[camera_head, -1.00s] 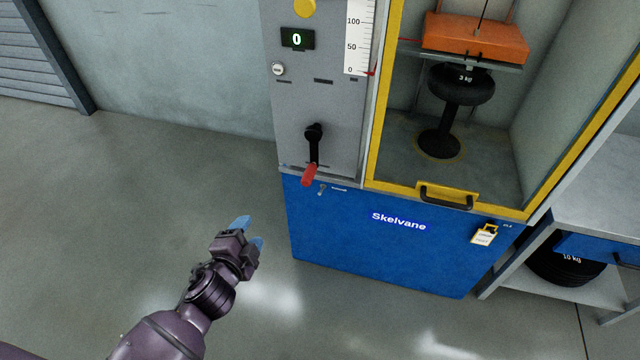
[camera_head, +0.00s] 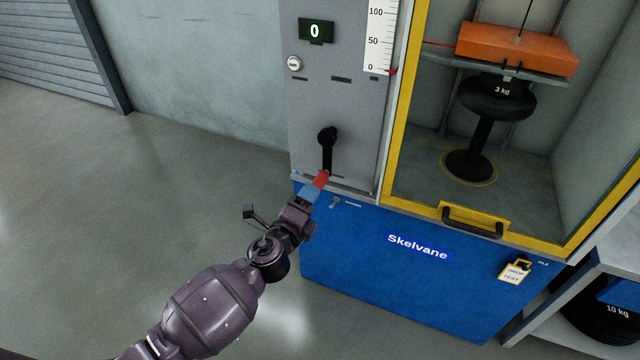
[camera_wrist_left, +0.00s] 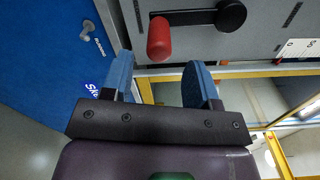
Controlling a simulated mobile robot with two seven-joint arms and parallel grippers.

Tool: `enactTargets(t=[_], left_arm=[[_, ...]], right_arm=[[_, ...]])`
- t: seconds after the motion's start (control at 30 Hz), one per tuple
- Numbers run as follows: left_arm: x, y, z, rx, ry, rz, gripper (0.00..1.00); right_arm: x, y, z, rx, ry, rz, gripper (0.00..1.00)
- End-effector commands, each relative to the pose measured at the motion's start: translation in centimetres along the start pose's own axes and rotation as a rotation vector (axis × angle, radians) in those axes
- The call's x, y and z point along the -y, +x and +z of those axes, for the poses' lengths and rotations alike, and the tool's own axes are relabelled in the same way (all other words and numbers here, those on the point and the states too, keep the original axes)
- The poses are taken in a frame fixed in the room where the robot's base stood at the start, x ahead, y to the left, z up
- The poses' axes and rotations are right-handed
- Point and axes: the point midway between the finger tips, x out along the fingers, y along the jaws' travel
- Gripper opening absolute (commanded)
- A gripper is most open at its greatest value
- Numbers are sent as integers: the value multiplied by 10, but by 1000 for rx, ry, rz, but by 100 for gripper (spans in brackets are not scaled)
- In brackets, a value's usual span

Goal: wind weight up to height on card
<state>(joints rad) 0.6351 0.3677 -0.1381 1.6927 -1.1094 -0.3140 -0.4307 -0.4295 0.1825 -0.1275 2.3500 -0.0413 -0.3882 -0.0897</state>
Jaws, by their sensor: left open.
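The crank (camera_head: 327,150) is a black arm with a red handle (camera_head: 322,179), hanging down on the grey panel. My left gripper (camera_head: 314,188) is open at the red handle in the head view. In the left wrist view the red handle (camera_wrist_left: 159,39) lies just beyond the blue fingertips (camera_wrist_left: 160,75), and nothing is between them. A height scale (camera_head: 378,38) has a red pointer near 0. The display (camera_head: 316,31) reads 0. My right gripper is out of view.
The cage's yellow frame (camera_head: 400,120) has a black handle at its bottom. Floor at left is clear.

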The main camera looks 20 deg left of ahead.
Motion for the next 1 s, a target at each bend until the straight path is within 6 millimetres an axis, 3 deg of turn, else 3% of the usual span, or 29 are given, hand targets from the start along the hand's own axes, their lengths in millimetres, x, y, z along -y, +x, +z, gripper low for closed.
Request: enactTargets(t=[0.2,0.43,0.87,1.0], left_arm=[[-3,34,-1,-2,1,3,54],[-3,59,0,-1,1,3,54],[-1,67,0,0,-1,2,54],[-1,67,0,0,-1,2,37]], right_arm=[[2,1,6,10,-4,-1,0],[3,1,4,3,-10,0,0],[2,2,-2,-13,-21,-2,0],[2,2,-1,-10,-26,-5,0]])
